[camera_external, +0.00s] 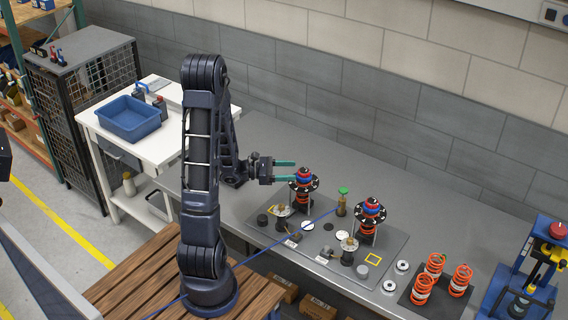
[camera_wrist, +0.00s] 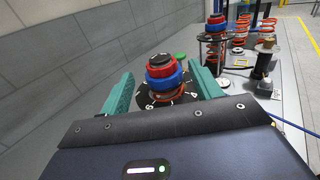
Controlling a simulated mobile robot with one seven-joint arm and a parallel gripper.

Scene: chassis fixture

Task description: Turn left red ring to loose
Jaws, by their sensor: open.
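The left red ring (camera_external: 304,172) sits with a blue ring at the top of the left fixture, above a black numbered disc and an orange spring. In the wrist view, the red ring (camera_wrist: 155,71) lies above the blue ring (camera_wrist: 168,82) and below a black cap. My gripper (camera_external: 294,170) has teal fingers and is level, reaching in from the left at the height of the rings. In the wrist view, the fingers of my gripper (camera_wrist: 161,72) are apart, with the ring stack framed between them. I see nothing gripped; I cannot tell whether the fingers touch the rings.
A second fixture (camera_external: 370,210) with similar rings stands to the right. A green-topped post (camera_external: 342,200) is between them. Small parts and a blue cable lie on the grey mat (camera_external: 400,240). Orange springs (camera_external: 435,268) and a blue press (camera_external: 535,270) are farther right. The wall is behind.

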